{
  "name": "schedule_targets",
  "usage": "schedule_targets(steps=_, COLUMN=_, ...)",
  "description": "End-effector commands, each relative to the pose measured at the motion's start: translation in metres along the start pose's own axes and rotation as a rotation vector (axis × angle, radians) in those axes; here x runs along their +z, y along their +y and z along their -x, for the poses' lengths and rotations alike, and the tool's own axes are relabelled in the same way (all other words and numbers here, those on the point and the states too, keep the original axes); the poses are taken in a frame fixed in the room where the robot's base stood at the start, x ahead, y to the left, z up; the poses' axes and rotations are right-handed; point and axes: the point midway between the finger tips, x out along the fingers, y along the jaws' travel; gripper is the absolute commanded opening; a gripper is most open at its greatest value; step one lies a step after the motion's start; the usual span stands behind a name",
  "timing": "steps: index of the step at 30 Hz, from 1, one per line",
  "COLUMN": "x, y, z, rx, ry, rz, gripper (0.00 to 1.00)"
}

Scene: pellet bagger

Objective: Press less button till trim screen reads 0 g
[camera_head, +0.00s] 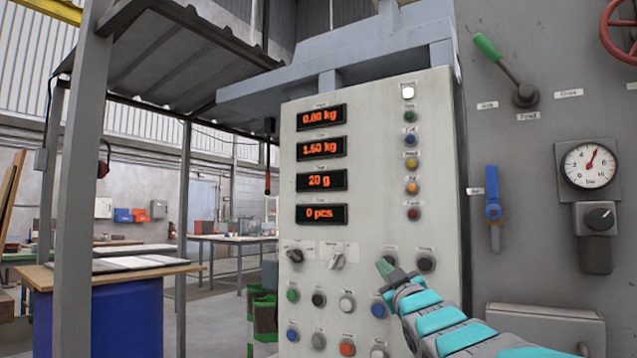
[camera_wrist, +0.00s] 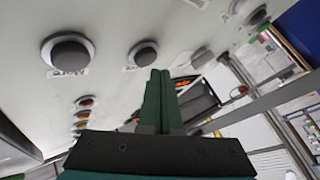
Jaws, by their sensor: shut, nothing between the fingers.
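The screen in grams, which I take as the trim screen (camera_head: 320,181), reads 20 g on the grey control panel. My gripper (camera_head: 384,267) is shut and empty, its green fingertips at the panel's right side beside a dark round button (camera_head: 427,262). In the wrist view the shut fingers (camera_wrist: 160,78) point at the panel. A large dark button there is labelled More (camera_wrist: 68,50). Another dark button (camera_wrist: 143,53) is beside it, nearer the fingers; its label is too small to read, so I cannot tell whether it is the less button.
Other screens read 0.00 kg (camera_head: 320,117), 1.50 kg (camera_head: 320,147) and 0 pcs (camera_head: 320,214). Several coloured buttons and two selector knobs (camera_head: 338,257) sit lower on the panel. A blue-handled valve (camera_head: 493,209) and a gauge (camera_head: 589,164) are at right.

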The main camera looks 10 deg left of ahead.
Motion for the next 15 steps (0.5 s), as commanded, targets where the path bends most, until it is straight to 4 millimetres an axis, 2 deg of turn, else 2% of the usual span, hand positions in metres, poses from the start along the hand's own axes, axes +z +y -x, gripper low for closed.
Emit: schedule_targets(steps=15, x=0.0019, y=0.0036, z=-0.0042, rx=0.001, ry=0.001, rz=0.0, gripper=0.0)
